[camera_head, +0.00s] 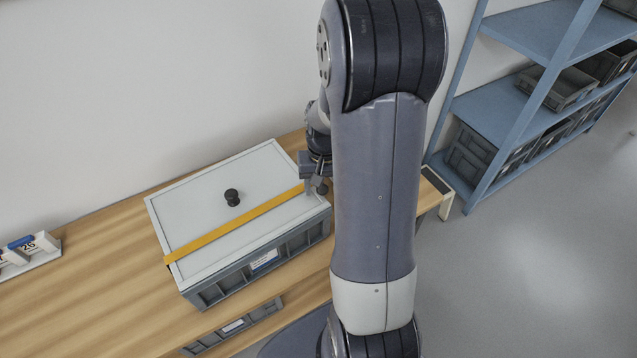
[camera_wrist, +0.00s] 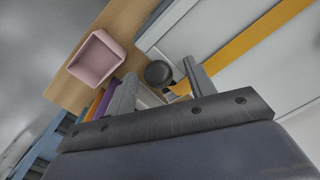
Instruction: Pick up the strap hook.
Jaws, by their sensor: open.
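The grey crate (camera_head: 255,262) stands on the wooden table with a pale lid (camera_head: 205,220) on it. A yellow strap (camera_head: 235,222) crosses the lid, and it also shows in the wrist view (camera_wrist: 262,38). A dark round knob (camera_wrist: 158,73), apparently the strap hook, sits at the strap's near end by the crate's edge. My gripper (camera_wrist: 160,67) is open, with its fingers on either side of the knob in the picture. I cannot tell whether they touch it. In the head view, my gripper (camera_head: 316,180) is at the crate's right end, partly hidden by my arm.
A black knob (camera_head: 232,197) stands on the lid. A pink open box (camera_wrist: 97,58) is on the wooden table (camera_head: 90,285) beside the crate. A small white holder with blocks (camera_head: 28,252) is at the far left. Blue shelves with bins (camera_head: 505,125) stand at the right.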

